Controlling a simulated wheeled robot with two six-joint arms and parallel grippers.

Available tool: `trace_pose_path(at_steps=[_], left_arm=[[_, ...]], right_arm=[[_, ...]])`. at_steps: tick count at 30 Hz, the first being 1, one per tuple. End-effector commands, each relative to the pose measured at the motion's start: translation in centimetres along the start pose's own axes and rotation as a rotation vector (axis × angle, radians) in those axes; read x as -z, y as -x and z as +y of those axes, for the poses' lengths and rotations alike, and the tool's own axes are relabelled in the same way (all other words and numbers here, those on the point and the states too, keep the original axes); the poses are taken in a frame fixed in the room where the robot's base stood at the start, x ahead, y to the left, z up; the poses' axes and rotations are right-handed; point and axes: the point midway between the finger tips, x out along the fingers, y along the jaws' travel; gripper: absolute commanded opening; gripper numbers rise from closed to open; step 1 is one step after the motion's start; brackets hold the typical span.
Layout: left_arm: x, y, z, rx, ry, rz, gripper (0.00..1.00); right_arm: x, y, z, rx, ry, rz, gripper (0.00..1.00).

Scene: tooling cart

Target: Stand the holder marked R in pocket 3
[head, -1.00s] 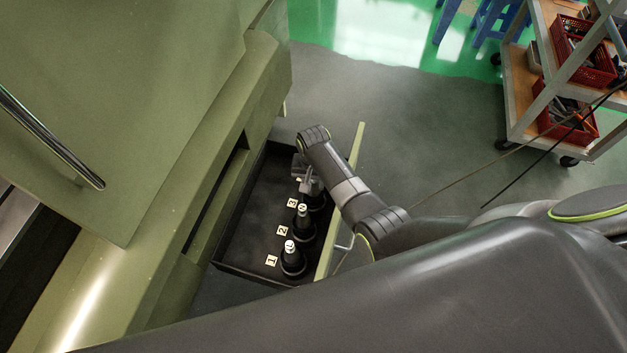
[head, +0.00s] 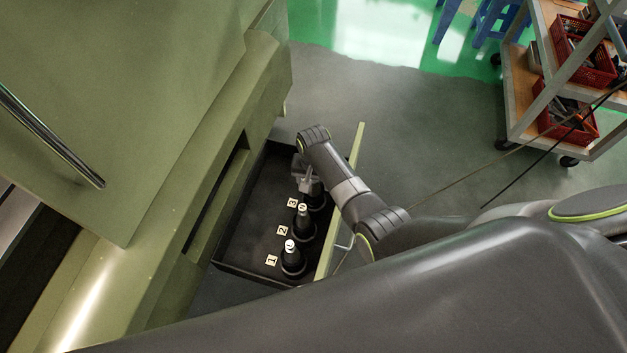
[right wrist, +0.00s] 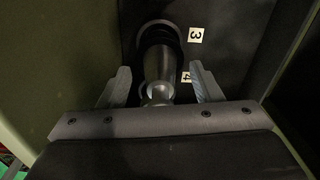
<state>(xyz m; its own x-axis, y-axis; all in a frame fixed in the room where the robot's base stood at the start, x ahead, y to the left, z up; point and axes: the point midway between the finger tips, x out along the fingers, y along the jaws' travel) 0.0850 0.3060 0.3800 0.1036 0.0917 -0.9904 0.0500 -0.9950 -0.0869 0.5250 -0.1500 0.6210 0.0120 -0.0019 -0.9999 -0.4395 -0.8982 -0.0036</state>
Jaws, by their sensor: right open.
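A dark tool holder with a silver neck (right wrist: 159,92) stands upright beside the label 3 (right wrist: 195,35) in the right wrist view. It also shows in the head view as a dark base (head: 317,201), partly covered by my right gripper. Its top mark is hidden, so I cannot tell its letter. My right gripper (right wrist: 160,70) is open, with one finger on each side of the holder and visible gaps between. In the head view, my right gripper (head: 308,183) is over the far part of the drawer. My left gripper is not in view.
The black drawer (head: 240,245) holds two more upright holders, at label 2 (head: 304,224) and label 1 (head: 291,259). A label 4 (right wrist: 186,77) shows in the wrist view. The green machine body is at the left; the drawer's green front panel (head: 355,145) is close to my arm.

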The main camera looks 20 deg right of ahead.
Motion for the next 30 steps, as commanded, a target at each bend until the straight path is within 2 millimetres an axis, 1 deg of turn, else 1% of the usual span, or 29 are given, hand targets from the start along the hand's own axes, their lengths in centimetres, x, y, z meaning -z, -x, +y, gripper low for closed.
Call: trace_pose_path(at_steps=[9, 11, 14, 17, 20, 30], left_arm=[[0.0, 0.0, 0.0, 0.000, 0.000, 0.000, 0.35], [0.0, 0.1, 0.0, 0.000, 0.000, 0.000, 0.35], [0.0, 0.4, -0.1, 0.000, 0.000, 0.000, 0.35], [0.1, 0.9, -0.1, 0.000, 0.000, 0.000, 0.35], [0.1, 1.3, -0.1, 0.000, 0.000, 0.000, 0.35], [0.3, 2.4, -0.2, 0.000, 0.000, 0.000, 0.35]], right_arm=[[-0.1, -0.1, 0.1, -0.002, 0.000, -0.004, 0.65], [-0.1, 0.1, 0.1, -0.001, 0.000, -0.003, 0.65], [-0.1, 1.1, 0.0, 0.000, 0.000, -0.001, 0.65], [0.0, 2.7, 0.0, 0.001, 0.000, 0.001, 0.65], [0.0, 4.7, -0.1, 0.002, 0.000, 0.002, 0.65], [0.0, 12.3, -0.1, 0.002, 0.000, 0.003, 0.65]])
